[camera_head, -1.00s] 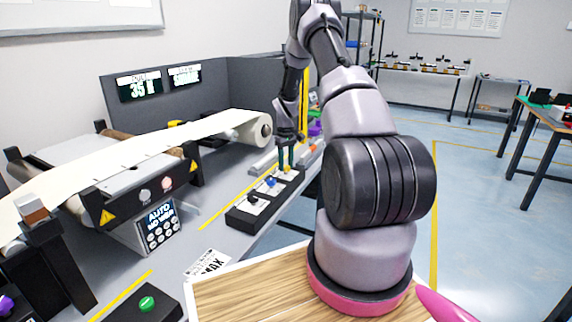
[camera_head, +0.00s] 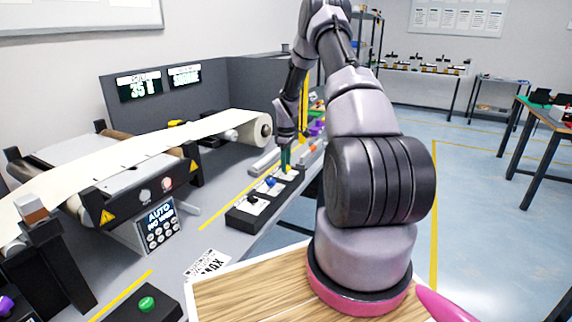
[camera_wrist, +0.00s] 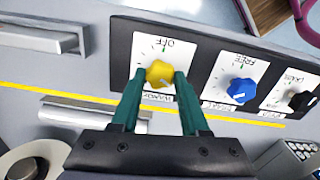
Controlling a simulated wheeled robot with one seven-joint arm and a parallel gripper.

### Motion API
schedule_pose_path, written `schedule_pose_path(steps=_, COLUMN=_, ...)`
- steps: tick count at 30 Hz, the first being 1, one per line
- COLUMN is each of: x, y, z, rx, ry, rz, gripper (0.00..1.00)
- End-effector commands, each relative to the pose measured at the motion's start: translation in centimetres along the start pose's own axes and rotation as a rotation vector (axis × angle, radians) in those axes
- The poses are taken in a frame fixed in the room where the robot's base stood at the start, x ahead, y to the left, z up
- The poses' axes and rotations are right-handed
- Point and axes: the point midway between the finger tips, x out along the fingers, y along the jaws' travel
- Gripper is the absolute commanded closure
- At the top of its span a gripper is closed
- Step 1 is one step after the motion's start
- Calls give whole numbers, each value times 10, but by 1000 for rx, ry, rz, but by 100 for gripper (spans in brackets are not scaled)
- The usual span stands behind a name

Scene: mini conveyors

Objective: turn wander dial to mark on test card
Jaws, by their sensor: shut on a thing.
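The yellow dial (camera_wrist: 159,74) sits on a white plate marked OFF, at the left end of the black panel in the wrist view. A label below it is partly covered by my fingers. My gripper (camera_wrist: 162,80) has its green fingers on either side of the yellow dial, shut on it. In the head view my gripper (camera_head: 286,160) points down at the far end of the panel (camera_head: 240,217). Which way the dial points is not clear. A white printed card (camera_head: 208,265) lies on the bench near the front; its small print is unreadable.
A blue dial (camera_wrist: 241,90) marked FREE and a black dial (camera_wrist: 301,101) share the panel. The conveyor with its paper web (camera_head: 150,150) and roll stands to the left. A keypad box (camera_head: 160,226) and a green button (camera_head: 146,303) are nearer.

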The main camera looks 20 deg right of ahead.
Motion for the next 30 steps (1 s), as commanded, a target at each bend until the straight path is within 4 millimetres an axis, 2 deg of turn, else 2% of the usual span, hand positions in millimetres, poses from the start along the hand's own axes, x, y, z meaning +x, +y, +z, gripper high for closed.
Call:
schedule_pose_path(steps=11, x=-1, y=1, z=-1, rx=-4, ry=2, rz=2, gripper=100)
schedule_pose_path(steps=12, x=-1, y=1, z=-1, rx=-3, ry=2, rz=2, gripper=40)
schedule_pose_path(steps=13, x=-1, y=1, z=-1, rx=-3, ry=2, rz=2, gripper=29)
schedule_pose_path(steps=14, x=-1, y=1, z=-1, rx=-3, ry=2, rz=2, gripper=25)
schedule_pose_path(steps=24, x=-3, y=0, z=0, rx=-2, ry=1, rz=1, gripper=25)
schedule_pose_path(steps=26, x=-8, y=1, z=-1, rx=-3, ry=2, rz=2, gripper=25)
schedule_pose_path(steps=30, x=-31, y=1, z=-1, rx=-2, ry=2, rz=4, gripper=25)
